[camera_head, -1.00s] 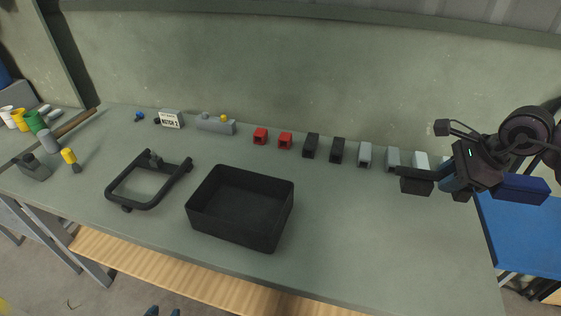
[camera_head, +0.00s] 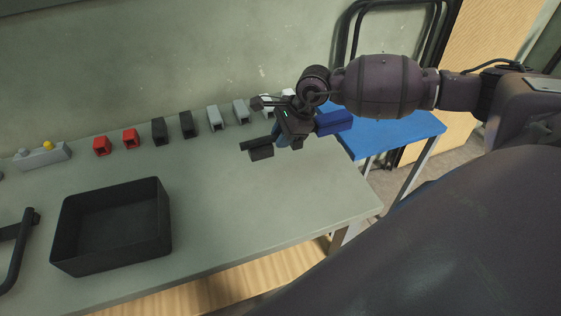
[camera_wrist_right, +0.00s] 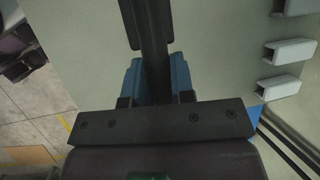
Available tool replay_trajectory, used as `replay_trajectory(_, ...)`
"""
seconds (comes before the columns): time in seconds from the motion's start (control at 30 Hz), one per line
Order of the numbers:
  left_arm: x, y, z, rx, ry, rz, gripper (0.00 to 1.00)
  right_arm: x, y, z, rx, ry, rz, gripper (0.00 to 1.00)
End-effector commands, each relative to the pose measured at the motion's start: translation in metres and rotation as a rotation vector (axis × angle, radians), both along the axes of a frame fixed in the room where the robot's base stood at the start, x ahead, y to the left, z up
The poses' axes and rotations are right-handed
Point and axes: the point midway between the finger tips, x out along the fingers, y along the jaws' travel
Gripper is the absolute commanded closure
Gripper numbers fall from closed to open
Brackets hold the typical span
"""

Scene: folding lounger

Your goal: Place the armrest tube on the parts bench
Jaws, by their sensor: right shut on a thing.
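My right gripper (camera_head: 285,142) is shut on a black bar, the armrest tube (camera_head: 257,148), and holds it over the right end of the grey-green bench (camera_head: 250,205). In the right wrist view the tube (camera_wrist_right: 150,45) runs up between the blue fingers, with a wider dark part at its far end. The tube looks raised above the bench top, but the exact gap is hard to judge. The frames do not show which surface is the parts bench. My left gripper is not in view.
A black open tray (camera_head: 112,262) stands on the bench, with part of a black frame (camera_head: 18,255) to its left. Red (camera_head: 102,146), black and grey sockets line the back edge. A blue table (camera_head: 400,128) stands to the right. The bench's front middle is clear.

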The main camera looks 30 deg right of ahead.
Motion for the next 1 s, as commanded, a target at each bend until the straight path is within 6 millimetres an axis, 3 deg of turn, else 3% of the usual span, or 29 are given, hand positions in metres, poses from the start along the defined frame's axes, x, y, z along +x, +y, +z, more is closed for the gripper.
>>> replay_trajectory(0.1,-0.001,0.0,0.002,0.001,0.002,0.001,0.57,0.0,0.001,-0.026,0.002,0.002,-0.002,1.0)
replay_trajectory(0.3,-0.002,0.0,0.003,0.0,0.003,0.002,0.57,0.001,0.0,-0.054,0.0,0.0,-0.002,1.0)
replay_trajectory(0.57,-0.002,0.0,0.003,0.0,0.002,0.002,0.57,0.0,0.0,-0.07,0.0,0.0,-0.001,1.0)
replay_trajectory(0.8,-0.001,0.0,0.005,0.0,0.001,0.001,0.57,0.0,0.0,-0.101,0.0,0.0,-0.001,1.0)
replay_trajectory(1.0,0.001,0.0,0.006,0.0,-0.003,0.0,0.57,0.0,0.0,-0.104,0.001,-0.002,-0.001,1.0)
